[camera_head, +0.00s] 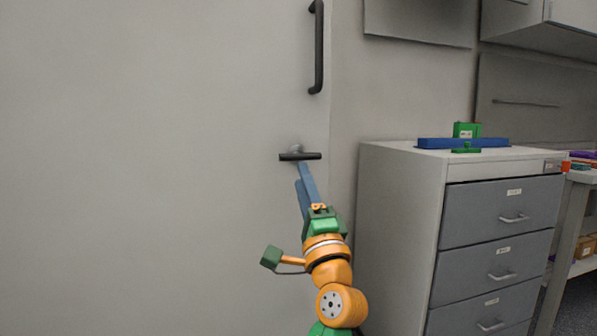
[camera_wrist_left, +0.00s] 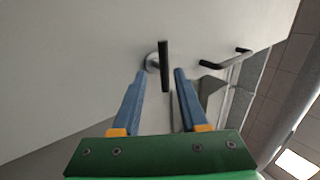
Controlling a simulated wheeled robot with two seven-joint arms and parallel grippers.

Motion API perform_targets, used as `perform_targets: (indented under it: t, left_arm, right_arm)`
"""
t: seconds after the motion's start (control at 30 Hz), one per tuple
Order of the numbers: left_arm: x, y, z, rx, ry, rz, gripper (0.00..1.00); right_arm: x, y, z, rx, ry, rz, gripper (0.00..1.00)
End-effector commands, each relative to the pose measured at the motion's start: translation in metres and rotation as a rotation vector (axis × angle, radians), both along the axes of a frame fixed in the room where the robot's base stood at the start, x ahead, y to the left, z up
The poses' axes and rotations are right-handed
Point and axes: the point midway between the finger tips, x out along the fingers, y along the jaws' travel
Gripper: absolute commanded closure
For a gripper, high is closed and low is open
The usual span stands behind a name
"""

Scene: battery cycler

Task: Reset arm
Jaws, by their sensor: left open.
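My left gripper (camera_head: 302,171) reaches up toward a pale door in the head view. Its two blue fingers end just below a black lever handle (camera_head: 300,156) on the door. In the left wrist view the fingers of the gripper (camera_wrist_left: 160,72) are apart, with a gap between them. The lever handle (camera_wrist_left: 165,64) shows in line with that gap, beyond or at the fingertips; I cannot tell whether they touch. Nothing is held between the fingers. My right gripper is in neither view.
A black vertical pull bar (camera_head: 318,47) is above the lever. A grey drawer cabinet (camera_head: 400,235) stands right of my arm, with a blue bar (camera_head: 435,143) and green parts on top. A shelf or bench is at the far right. The door's left side is clear.

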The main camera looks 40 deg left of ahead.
Motion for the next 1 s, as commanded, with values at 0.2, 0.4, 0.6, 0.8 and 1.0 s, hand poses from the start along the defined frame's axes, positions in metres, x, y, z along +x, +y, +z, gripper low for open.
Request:
perform_targets:
  t: [0.2,0.4,0.6,0.8,1.0]
  left_arm:
    - [-0.01,-0.012,-0.011,0.0,0.0,0.001,0.57]
    - [-0.01,-0.012,-0.01,0.0,0.0,0.001,0.57]
    - [-0.005,-0.013,-0.017,-0.005,0.015,-0.013,0.57]
    - [0.062,-0.031,-0.16,-0.181,0.268,-0.266,0.57]
    - [0.062,-0.057,-0.375,-0.578,0.566,-0.475,0.57]
  right_arm:
    - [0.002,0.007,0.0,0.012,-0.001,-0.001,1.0]
    - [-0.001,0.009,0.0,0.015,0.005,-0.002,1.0]
    - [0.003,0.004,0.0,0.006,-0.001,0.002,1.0]
    - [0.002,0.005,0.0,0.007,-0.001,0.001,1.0]
    - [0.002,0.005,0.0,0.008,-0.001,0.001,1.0]
